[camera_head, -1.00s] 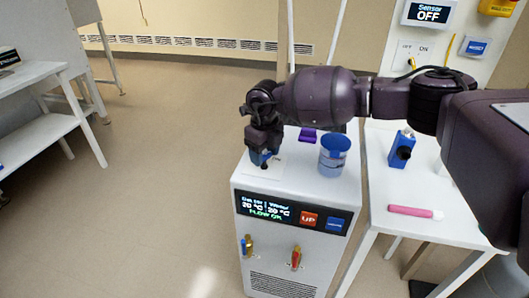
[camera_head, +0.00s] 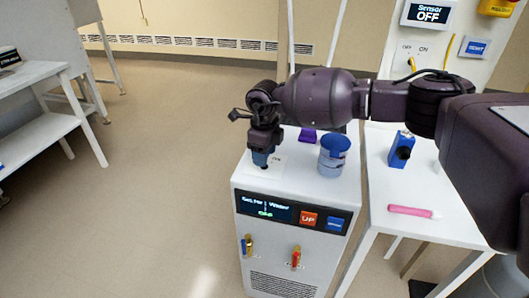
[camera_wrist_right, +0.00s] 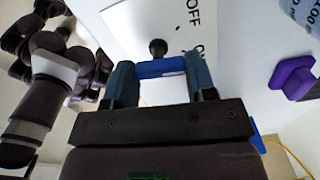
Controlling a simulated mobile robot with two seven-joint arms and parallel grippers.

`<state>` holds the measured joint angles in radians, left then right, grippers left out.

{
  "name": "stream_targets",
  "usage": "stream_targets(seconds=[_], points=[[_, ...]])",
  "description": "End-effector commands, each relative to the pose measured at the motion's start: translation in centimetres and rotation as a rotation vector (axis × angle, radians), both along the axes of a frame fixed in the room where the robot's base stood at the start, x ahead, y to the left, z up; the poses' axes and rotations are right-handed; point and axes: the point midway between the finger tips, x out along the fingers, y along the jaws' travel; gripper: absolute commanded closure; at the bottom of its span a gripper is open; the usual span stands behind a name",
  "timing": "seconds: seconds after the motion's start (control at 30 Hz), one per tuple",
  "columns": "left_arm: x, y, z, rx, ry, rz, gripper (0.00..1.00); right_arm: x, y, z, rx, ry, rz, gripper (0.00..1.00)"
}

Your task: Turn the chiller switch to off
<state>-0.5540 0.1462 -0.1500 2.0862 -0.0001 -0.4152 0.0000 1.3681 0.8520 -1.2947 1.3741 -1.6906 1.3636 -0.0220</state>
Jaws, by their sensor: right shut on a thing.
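The white chiller (camera_head: 290,265) stands in the middle of the head view, with its switch on its top. My right gripper (camera_head: 262,157) points down at the switch from above, at the left of the chiller top. In the right wrist view, the gripper (camera_wrist_right: 162,82) has its two fingers on the ends of the blue switch handle (camera_wrist_right: 160,68). A black knob-like part (camera_wrist_right: 158,47) stands beside the handle, near a white label (camera_wrist_right: 140,22) printed OFF and, partly cut off, ON. The chiller display (camera_head: 264,208) shows header words and a short green word. My left gripper is out of view.
A blue-grey cup (camera_head: 333,157) and a purple block (camera_head: 308,135) are on the chiller top. A white table (camera_head: 440,230) at right holds a blue box (camera_head: 401,150) and a pink stick (camera_head: 410,211). A wall panel (camera_head: 430,45) reads Sensor OFF.

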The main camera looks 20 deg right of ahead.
Motion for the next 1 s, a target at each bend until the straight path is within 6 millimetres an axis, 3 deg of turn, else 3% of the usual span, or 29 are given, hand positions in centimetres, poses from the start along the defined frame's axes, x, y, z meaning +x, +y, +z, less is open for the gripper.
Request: stream_targets(seconds=[0.3, 0.8, 0.83, 1.0], points=[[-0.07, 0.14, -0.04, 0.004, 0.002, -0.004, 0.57, 0.02, 0.02, 0.04, 0.0, 0.0, 0.125, 0.73], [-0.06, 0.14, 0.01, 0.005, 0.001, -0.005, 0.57, 0.05, 0.04, 0.08, 0.0, -0.001, 0.147, 0.73], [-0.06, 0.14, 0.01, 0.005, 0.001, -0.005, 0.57, 0.05, 0.04, 0.08, 0.0, -0.001, 0.147, 0.46], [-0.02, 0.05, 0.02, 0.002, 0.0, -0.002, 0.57, 0.04, 0.03, 0.06, 0.0, -0.001, 0.147, 0.23]])
